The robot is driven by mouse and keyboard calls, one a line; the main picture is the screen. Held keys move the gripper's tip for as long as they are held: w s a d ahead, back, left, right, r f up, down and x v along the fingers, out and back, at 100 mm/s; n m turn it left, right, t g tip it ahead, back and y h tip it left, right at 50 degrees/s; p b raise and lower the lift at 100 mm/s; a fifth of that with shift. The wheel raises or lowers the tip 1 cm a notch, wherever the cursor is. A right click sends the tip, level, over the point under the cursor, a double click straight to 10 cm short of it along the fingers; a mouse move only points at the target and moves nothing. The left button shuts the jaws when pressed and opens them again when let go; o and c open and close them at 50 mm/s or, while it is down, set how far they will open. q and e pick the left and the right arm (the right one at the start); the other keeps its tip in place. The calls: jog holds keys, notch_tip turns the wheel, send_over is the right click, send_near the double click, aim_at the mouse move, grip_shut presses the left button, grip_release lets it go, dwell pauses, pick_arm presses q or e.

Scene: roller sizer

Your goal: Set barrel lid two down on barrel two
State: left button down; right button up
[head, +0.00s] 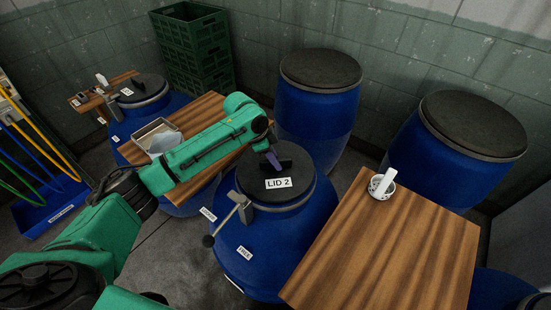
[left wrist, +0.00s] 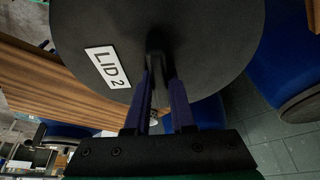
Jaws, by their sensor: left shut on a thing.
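The black round lid two (head: 300,185), labelled "LID 2", lies over the mouth of a blue barrel (head: 265,265), which I take as barrel two. I cannot tell whether it sits flush or slightly above the rim. My left gripper (head: 273,160) is shut on the lid's upright handle near the far side of the lid. In the left wrist view the lid (left wrist: 215,50) fills the top, and its handle (left wrist: 156,45) is between my purple fingers (left wrist: 160,88). A metal clamp lever (head: 228,217) sticks out at the barrel's near left. My right gripper is not in view.
Closed blue barrels stand behind (head: 315,110), at the right (head: 460,165) and at the left (head: 150,115). A wooden top (head: 390,250) with a small white bowl (head: 381,188) is right of barrel two. Another wooden top (head: 205,108) holds a metal tray (head: 158,137). Green crates (head: 195,55) are stacked behind.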

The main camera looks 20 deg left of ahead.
pick_arm(q)
jog(key=shift+f, duration=0.15)
jog(key=shift+f, duration=0.35)
jog(key=c, duration=0.8)
grip_release()
jog(key=shift+f, duration=0.1)
jog(key=shift+o, duration=0.2)
jog(key=shift+r, duration=0.4)
jog(key=b+v, duration=0.2)
jog(key=v, duration=1)
jog(key=shift+r, duration=0.25)
